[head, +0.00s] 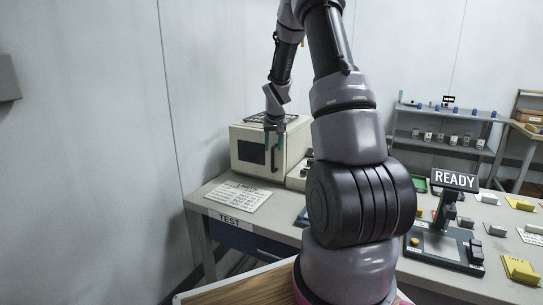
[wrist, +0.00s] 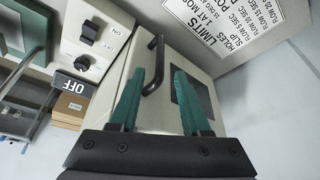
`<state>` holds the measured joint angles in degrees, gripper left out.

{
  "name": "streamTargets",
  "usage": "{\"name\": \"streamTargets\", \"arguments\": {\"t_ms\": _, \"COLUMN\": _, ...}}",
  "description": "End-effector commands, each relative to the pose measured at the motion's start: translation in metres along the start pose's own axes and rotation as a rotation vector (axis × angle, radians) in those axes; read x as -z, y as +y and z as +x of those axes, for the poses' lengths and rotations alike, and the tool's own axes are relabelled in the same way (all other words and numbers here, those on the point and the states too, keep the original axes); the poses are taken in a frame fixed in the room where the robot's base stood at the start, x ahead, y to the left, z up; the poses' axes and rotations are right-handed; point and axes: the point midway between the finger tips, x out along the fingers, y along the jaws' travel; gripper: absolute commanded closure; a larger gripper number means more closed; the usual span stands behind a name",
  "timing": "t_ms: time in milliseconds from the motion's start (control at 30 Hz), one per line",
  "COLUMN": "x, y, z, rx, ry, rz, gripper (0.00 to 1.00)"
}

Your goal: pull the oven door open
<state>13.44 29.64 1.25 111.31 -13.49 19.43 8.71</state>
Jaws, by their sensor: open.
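The oven (head: 243,137) is a cream box on the bench at the left in the head view. Its front door (head: 250,152) has a dark window and looks shut. The black bar handle (wrist: 154,64) is on the door in the wrist view. My gripper (head: 273,137) is in front of the oven, at the handle side of the door. In the wrist view my gripper (wrist: 159,73) has its two green fingers apart, and the handle appears between their tips. I cannot tell whether a finger touches it.
A printed limits sheet (head: 239,196) lies on the bench in front of the oven.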

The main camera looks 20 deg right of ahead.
Motion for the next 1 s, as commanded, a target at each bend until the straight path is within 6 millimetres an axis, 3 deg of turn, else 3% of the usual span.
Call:
{"name": "streamTargets", "arguments": {"t_ms": 100, "x": -0.001, "y": 0.0, "z": 0.024, "rx": -0.001, "ry": -0.002, "rz": 0.0, "gripper": 0.53}}
{"name": "streamTargets", "arguments": {"t_ms": 300, "x": 0.0, "y": 0.0, "z": 0.047, "rx": -0.001, "ry": -0.001, "rz": 0.001, "gripper": 0.53}}
{"name": "streamTargets", "arguments": {"t_ms": 667, "x": 0.0, "y": 0.0, "z": 0.054, "rx": 0.0, "ry": 0.001, "rz": 0.001, "gripper": 0.53}}
{"name": "streamTargets", "arguments": {"t_ms": 700, "x": 0.0, "y": 0.0, "z": 0.054, "rx": 0.0, "ry": 0.0, "rz": 0.001, "gripper": 0.57}}
{"name": "streamTargets", "arguments": {"t_ms": 800, "x": 0.0, "y": 0.0, "z": 0.053, "rx": 0.0, "ry": 0.0, "rz": 0.001, "gripper": 0.95}}
{"name": "streamTargets", "arguments": {"t_ms": 833, "x": 0.0, "y": 0.0, "z": 0.053, "rx": 0.0, "ry": 0.0, "rz": 0.001, "gripper": 1.0}}
{"name": "streamTargets", "arguments": {"t_ms": 1000, "x": 0.0, "y": 0.0, "z": 0.053, "rx": 0.0, "ry": 0.0, "rz": 0.0, "gripper": 1.0}}
